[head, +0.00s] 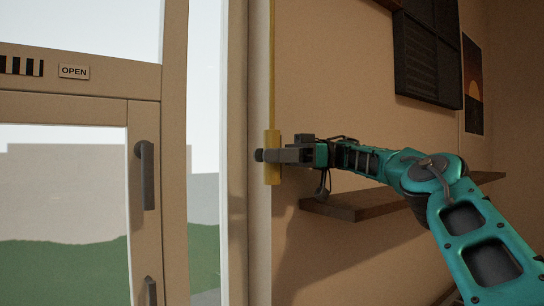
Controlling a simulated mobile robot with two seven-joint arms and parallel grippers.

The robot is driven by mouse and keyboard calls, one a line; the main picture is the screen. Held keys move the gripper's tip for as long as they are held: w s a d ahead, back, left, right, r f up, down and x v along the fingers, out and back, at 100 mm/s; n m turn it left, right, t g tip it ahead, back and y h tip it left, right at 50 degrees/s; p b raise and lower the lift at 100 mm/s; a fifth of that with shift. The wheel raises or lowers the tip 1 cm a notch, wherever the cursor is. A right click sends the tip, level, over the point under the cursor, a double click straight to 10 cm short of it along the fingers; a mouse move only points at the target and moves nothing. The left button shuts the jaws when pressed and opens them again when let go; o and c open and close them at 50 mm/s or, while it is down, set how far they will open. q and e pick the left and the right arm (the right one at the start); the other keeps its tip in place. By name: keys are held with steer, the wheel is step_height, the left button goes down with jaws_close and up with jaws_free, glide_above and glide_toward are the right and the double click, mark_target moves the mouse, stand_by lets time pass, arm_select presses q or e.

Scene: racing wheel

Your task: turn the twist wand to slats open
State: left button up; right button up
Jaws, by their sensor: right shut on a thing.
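The twist wand is a thin yellow rod (272,60) hanging straight down along the wall beside the window frame. Its thicker yellow handle (272,176) is at its lower end. My right gripper (264,156) reaches in from the right and is shut on the handle, with dark fingers across its middle. The fingers hide part of the handle. The slats are not recognisable in this view. My left gripper is not in view.
A wooden shelf (345,207) juts from the wall below my right arm. A door with a dark handle (146,175) and an OPEN sign (74,72) stands at left. A dark panel (428,50) and a poster (473,85) hang at upper right.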

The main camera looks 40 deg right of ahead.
steer(key=shift+r, duration=0.1)
steer(key=o, duration=0.9)
steer(key=shift+a, duration=0.1)
steer(key=shift+o, duration=0.2)
steer(key=shift+s+m+t+h, duration=0.1)
steer(key=shift+m+t+h, duration=0.25)
steer(key=shift+t, duration=0.45)
